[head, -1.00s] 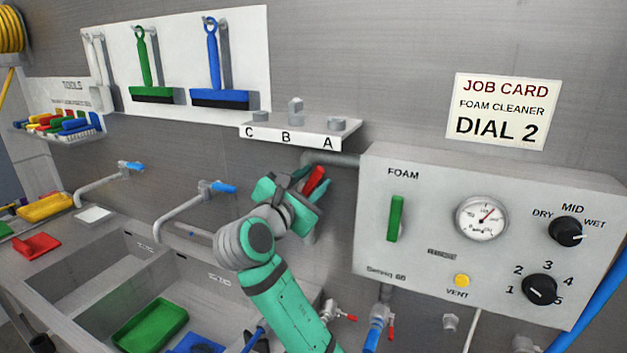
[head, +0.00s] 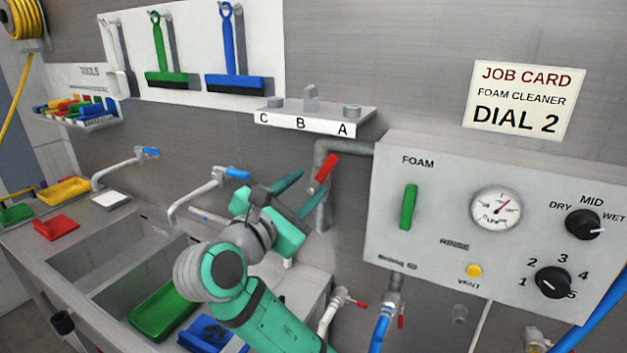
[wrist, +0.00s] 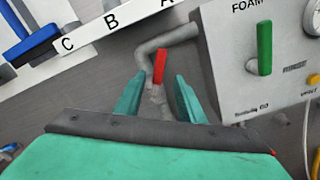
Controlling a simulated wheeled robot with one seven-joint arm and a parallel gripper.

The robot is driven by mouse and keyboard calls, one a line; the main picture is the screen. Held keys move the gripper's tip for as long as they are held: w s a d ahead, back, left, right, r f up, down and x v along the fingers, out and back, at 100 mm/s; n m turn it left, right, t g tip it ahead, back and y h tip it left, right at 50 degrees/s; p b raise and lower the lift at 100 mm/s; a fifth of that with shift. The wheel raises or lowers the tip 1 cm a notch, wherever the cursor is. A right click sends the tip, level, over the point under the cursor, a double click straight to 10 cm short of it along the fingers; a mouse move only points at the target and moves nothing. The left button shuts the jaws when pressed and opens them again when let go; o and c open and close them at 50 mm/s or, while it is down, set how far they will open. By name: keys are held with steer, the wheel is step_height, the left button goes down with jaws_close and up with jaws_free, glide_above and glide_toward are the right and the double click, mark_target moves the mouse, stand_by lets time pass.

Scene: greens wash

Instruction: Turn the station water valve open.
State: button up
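The station water valve has a red lever (head: 325,170) on a grey pipe left of the foam panel. In the wrist view the red lever (wrist: 160,66) stands upright, slightly tilted, in line with the pipe below it. My gripper (head: 304,198) is open, its teal fingers apart and pointing toward the pipe just below and left of the lever. In the wrist view the gripper (wrist: 157,98) shows its fingers either side of the lower pipe, with the lever beyond the fingertips. I see no contact.
The foam panel (head: 440,165) with a green handle (head: 409,207), gauge and dials stands close on the right. A shelf (head: 315,118) marked C, B, A juts out above the lever. Sinks and blue-handled taps lie to the left.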

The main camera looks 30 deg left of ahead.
steer(key=shift+s+a, duration=0.15)
steer(key=shift+s, duration=0.15)
